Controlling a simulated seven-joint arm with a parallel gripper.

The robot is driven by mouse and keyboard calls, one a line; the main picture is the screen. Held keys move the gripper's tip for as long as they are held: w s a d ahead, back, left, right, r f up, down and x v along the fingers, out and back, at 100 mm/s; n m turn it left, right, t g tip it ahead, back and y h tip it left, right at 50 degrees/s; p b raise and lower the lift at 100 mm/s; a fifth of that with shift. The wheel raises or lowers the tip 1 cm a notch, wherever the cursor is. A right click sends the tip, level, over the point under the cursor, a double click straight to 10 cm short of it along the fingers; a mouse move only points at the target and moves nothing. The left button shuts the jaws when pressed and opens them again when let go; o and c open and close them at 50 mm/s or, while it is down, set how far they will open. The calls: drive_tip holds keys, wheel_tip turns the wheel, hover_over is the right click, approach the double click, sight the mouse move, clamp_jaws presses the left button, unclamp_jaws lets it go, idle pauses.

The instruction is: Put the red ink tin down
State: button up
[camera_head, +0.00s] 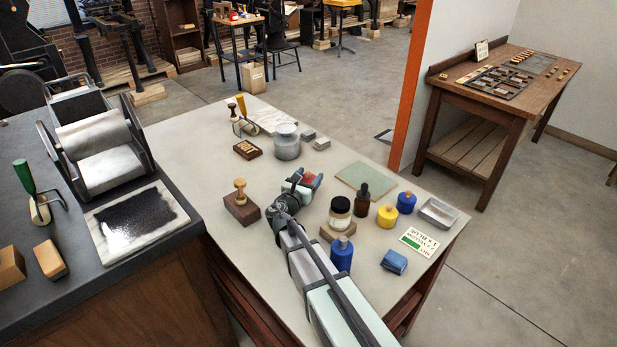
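My gripper (305,185) reaches in from the bottom right, over the middle of the pale table (345,280). A red tin with a brownish top, the red ink tin (307,181), shows between its fingers, and the fingers look closed around it. Much of the tin is hidden by the gripper. I cannot tell whether its base touches the table or is a little above it. A yellow tin (386,216) and a blue tin (406,203) with knobs stand to the right.
A brown block with a wooden-handled stamp (241,206) stands left. A jar (340,213), dropper bottle (362,199) and blue bottle (341,254) stand close right. A green mat (366,181), metal tray (438,213), card (419,241) and grey pot (286,143) lie around; bare table shows left front.

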drive_tip(key=o, duration=0.4)
drive_tip(key=shift+r, duration=0.1)
